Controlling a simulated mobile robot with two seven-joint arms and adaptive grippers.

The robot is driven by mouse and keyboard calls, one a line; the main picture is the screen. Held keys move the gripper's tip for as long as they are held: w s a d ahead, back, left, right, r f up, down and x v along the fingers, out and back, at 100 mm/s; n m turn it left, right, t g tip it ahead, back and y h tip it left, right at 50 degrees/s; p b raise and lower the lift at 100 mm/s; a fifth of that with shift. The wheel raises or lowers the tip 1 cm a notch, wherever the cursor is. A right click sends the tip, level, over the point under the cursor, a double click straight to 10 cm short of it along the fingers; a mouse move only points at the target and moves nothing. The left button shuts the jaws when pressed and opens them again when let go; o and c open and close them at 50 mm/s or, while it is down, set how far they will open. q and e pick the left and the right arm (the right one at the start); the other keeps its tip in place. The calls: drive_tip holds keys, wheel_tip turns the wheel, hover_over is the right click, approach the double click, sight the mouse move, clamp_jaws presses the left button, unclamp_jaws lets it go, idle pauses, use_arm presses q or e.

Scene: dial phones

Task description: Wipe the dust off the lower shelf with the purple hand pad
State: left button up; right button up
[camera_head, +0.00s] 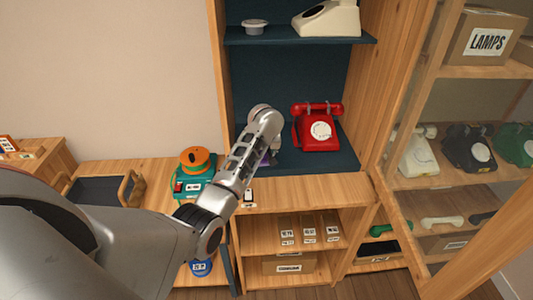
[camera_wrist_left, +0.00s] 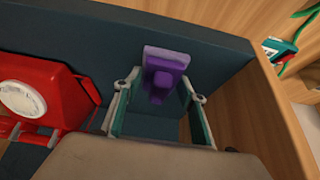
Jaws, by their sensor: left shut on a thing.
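The purple hand pad (camera_wrist_left: 166,70) shows between the fingers of my left gripper (camera_wrist_left: 160,105) in the left wrist view. My left gripper (camera_head: 272,148) is shut on it. In the head view only a sliver of purple shows beside my wrist. The gripper is over the left part of the dark blue lower shelf (camera_head: 340,162). I cannot tell whether the pad touches the shelf. A red dial phone (camera_head: 318,130) stands on the shelf to the gripper's right. I cannot make out any dust. My right gripper is not in view.
The upper shelf (camera_head: 290,36) holds a beige phone (camera_head: 328,18) and a small grey dish (camera_head: 254,27). Wooden side walls bound the bay. A teal device with an orange top (camera_head: 195,160) stands at left. Several phones stand in the cabinet at right.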

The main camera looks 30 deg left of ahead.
use_arm(q)
drive_tip(key=shift+s+a+r, duration=0.1)
drive_tip(key=shift+s+a, duration=0.45)
drive_tip(key=shift+a, duration=0.4)
drive_tip(key=shift+s+a+r, duration=0.1)
drive_tip(key=shift+s+a, duration=0.45)
drive_tip(key=shift+a, duration=0.45)
drive_tip(key=shift+s+a, duration=0.55)
drive_tip(key=shift+a, duration=0.4)
drive_tip(key=shift+w+a+r, duration=0.15)
drive_tip(key=shift+r, duration=0.1)
drive_tip(key=shift+w+d, duration=0.25)
drive_tip(key=shift+d, duration=0.05)
drive_tip(key=shift+w+d, duration=0.35)
drive_tip(key=shift+d, duration=0.35)
drive_tip(key=shift+w+d, duration=0.35)
drive_tip(key=shift+d, duration=0.35)
drive_tip(key=shift+w+d+r, duration=0.1)
drive_tip(key=shift+w+d, duration=0.55)
drive_tip(key=shift+d, duration=0.35)
drive_tip(key=shift+w+d+r, duration=0.1)
drive_tip(key=shift+w+d, duration=0.5)
drive_tip(key=shift+d, duration=0.45)
drive_tip(key=shift+w+d+r, duration=0.1)
drive_tip(key=shift+w+d, duration=0.55)
drive_tip(key=shift+d, duration=0.35)
drive_tip(key=shift+s+a, duration=0.55)
drive_tip(key=shift+a, duration=0.3)
drive_tip(key=shift+s+a, duration=0.5)
drive_tip(key=shift+a, duration=0.3)
